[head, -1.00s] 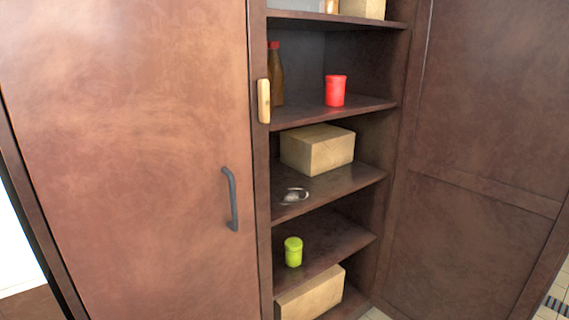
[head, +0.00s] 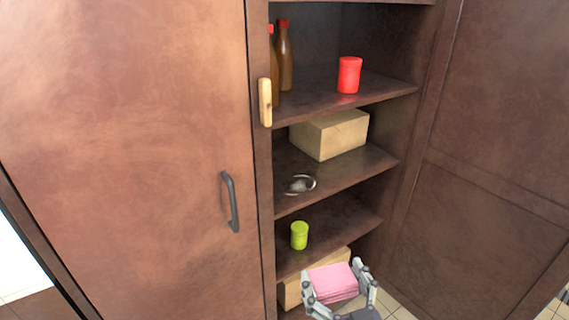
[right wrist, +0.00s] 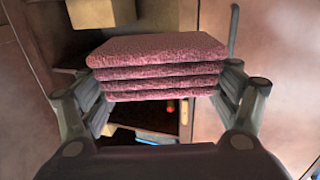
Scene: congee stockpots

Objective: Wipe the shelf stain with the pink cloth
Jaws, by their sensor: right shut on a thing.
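The pink cloth (head: 334,281) is a folded stack in my right gripper (head: 336,285), low in front of the open cupboard. In the right wrist view the cloth (right wrist: 158,66) shows its folded layers, with a finger of the right gripper (right wrist: 158,85) at each side. The shelf stain (head: 300,184) is a whitish ring-shaped mark on the front part of the middle shelf (head: 345,176). The cloth is below and in front of that shelf, apart from the stain. My left gripper is not in view.
A cardboard box (head: 330,134) stands behind the stain. A red canister (head: 349,75) and brown bottles (head: 285,60) are on the shelf above. A green canister (head: 299,235) stands below. The closed door (head: 130,150) is at left, the open door (head: 490,170) at right.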

